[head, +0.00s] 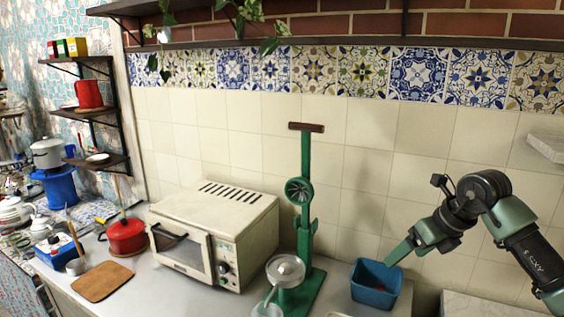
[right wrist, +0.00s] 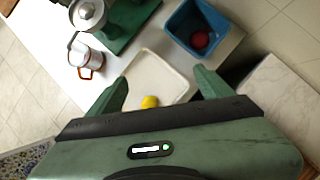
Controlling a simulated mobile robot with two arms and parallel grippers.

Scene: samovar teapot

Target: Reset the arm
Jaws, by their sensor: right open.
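My right gripper (head: 398,253) is at the right of the head view, raised in front of the tiled wall, beside the upper right of a blue bin (head: 376,284). In the right wrist view the gripper (right wrist: 161,86) has its two green fingers wide apart with nothing held between them. Beyond the fingers lie a pale tray (right wrist: 158,75) and a small yellow object (right wrist: 150,101) on it, partly cut off by the gripper body. My left gripper is not in view.
A green juicer stand (head: 304,210) stands left of the bin, beside a cream oven (head: 215,235). The bin holds a red object (right wrist: 200,40). A wall shelf edge (head: 546,146) is at the right.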

